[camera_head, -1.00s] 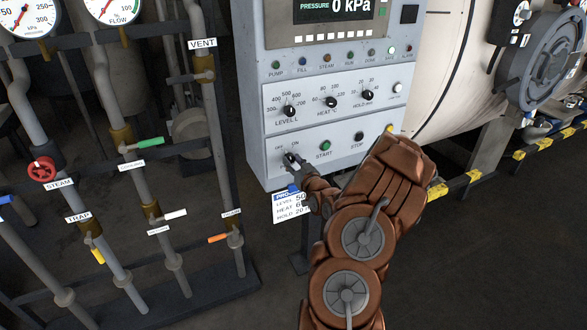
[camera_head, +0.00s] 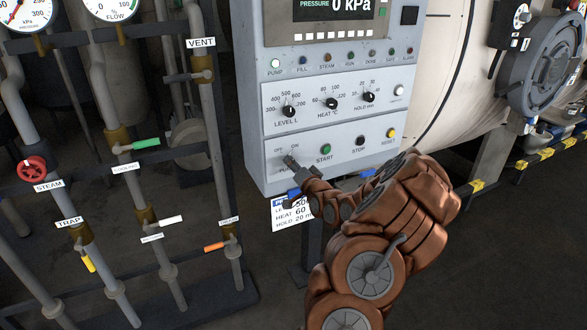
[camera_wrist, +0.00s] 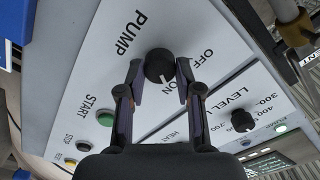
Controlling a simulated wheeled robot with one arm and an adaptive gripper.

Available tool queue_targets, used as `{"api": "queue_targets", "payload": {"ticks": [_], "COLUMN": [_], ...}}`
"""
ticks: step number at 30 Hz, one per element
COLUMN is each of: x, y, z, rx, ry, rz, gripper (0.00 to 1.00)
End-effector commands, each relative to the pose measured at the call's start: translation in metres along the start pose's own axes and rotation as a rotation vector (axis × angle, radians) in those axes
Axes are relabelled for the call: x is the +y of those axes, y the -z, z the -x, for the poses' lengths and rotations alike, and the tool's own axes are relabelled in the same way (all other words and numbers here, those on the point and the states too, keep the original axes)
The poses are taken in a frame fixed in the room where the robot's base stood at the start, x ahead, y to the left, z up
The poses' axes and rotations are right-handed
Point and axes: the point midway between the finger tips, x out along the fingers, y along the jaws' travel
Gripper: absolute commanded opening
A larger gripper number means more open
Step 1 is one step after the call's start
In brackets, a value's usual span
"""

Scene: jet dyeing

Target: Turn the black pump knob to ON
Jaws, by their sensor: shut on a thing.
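The black pump knob (camera_wrist: 159,66) is on the panel marked PUMP, with OFF and ON labels, in the wrist view. Its white pointer mark faces the ON label. My gripper (camera_wrist: 161,76) has one finger on each side of the knob and is shut on it. In the head view my gripper (camera_head: 291,163) is at the lower left of the control panel (camera_head: 350,145), covering the knob and part of the PUMP label. The pump lamp (camera_head: 275,63) at the panel's upper left looks pale and bright.
The green START button (camera_head: 326,149), black STOP button (camera_head: 360,141) and yellow RESET button (camera_head: 391,133) are to the right. The level knob (camera_head: 288,111) is above. Pipes with coloured valve handles, including a red steam wheel (camera_head: 32,169), stand left.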

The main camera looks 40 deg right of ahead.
Motion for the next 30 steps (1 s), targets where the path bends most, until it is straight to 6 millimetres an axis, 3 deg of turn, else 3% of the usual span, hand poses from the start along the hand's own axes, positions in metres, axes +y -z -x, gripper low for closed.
{"api": "queue_targets", "payload": {"ticks": [22, 23, 30], "x": [0.0010, 0.0010, 0.0003], "y": [0.0009, 0.0009, 0.0002], "z": [0.0002, 0.0002, 0.0000], "rx": [0.002, 0.002, 0.001], "ry": [-0.001, -0.001, 0.000], "rz": [-0.093, -0.093, -0.092], "gripper": [0.00, 0.35, 0.60]}}
